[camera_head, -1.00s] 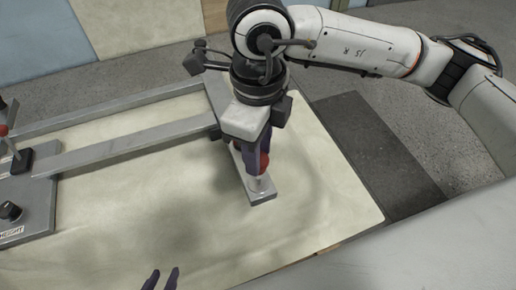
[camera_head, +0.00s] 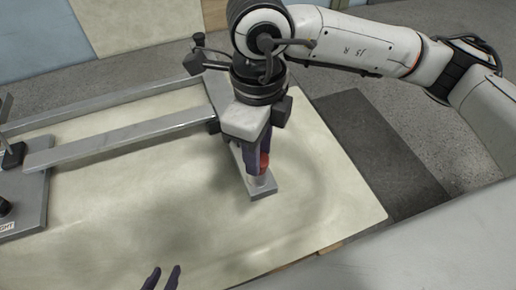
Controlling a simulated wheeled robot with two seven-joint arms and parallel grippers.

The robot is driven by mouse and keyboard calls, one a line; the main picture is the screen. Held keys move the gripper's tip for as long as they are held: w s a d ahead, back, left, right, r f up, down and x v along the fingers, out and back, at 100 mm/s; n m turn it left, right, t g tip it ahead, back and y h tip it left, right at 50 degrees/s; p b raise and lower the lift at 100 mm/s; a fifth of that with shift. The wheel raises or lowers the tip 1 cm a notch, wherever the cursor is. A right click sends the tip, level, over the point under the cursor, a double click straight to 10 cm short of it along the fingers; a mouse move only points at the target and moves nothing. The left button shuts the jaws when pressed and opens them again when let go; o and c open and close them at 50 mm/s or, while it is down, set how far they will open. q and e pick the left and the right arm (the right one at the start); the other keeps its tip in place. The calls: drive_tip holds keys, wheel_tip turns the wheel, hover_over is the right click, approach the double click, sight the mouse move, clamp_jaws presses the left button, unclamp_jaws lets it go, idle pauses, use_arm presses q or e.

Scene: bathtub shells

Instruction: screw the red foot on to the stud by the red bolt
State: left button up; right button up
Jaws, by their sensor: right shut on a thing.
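My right gripper (camera_head: 257,166) points down at the near end of a grey metal crossbar (camera_head: 264,191). It is shut on the red foot (camera_head: 265,160), which shows as a small red patch beside the dark fingers. A pale round piece (camera_head: 260,180) shows just under the foot, on the crossbar's end. The fingers hide most of the foot, and I cannot tell whether its thread is engaged on a stud. No red bolt can be made out. My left gripper (camera_head: 162,279) is open and empty at the bottom edge, with only its dark fingertips in view.
Two long grey rails (camera_head: 120,139) run left from the crossbar to a grey plate (camera_head: 32,205) with dark fittings, cut off by the left edge. They lie over a cream board (camera_head: 320,205). The board's middle and right are clear. A dark mat (camera_head: 375,145) lies right of it.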

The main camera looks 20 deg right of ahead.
idle(0.3)
drive_tip(key=shift+b, duration=0.5)
idle(0.6)
drive_tip(key=shift+b, duration=0.35)
idle(0.3)
drive_tip(key=shift+f, duration=0.2)
drive_tip(key=shift+f+b, duration=0.35)
drive_tip(key=shift+b, duration=0.2)
drive_tip(key=shift+f+b, duration=0.75)
drive_tip(key=o, duration=1.1)
